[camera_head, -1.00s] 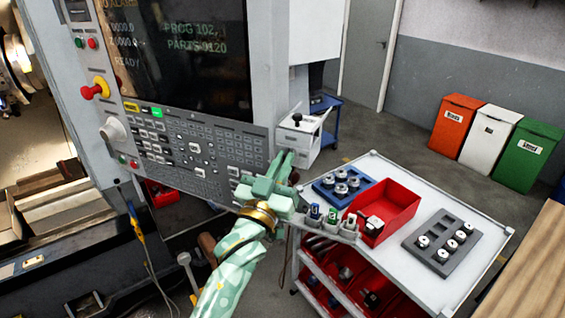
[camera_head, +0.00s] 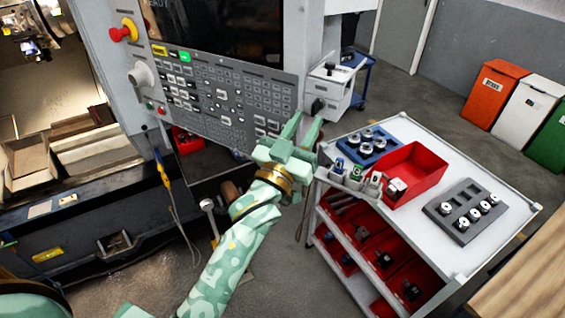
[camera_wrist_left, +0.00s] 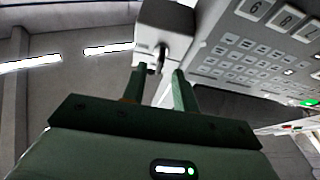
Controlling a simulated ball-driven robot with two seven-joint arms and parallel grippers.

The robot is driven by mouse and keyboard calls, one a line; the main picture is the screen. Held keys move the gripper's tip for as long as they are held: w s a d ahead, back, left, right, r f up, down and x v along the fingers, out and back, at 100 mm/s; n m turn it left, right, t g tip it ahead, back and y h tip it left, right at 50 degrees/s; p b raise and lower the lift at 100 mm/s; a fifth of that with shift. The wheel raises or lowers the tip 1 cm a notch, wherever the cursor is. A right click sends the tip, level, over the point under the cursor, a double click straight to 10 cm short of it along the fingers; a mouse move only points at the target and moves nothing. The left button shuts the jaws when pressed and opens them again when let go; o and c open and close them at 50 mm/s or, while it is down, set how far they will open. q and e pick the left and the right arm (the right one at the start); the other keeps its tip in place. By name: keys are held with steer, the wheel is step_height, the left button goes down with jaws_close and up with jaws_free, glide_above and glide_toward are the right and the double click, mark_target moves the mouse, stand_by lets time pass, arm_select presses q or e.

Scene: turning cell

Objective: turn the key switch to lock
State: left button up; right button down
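The key switch is on a small white box (camera_head: 334,88) at the right edge of the machine's control panel (camera_head: 230,100). A dark key (camera_head: 317,105) shows low on the box's near side. In the left wrist view the key (camera_wrist_left: 160,60) hangs from the box (camera_wrist_left: 164,32), between and just past my fingertips. My left gripper (camera_head: 305,122) is open, its two fingers apart and pointing up at the key. I see no clear contact. The lock marking is not readable. My right gripper is out of view.
A white cart stands right of my left gripper, with a red bin (camera_head: 414,172), a blue tray (camera_head: 360,147) and a grey tray (camera_head: 466,211) of metal parts. A red emergency stop (camera_head: 124,29) sits at the panel's upper left.

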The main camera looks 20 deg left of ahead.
arm_select(q)
steer(key=b+v, duration=0.3)
steer(key=v, duration=1)
steer(key=shift+s, duration=0.1)
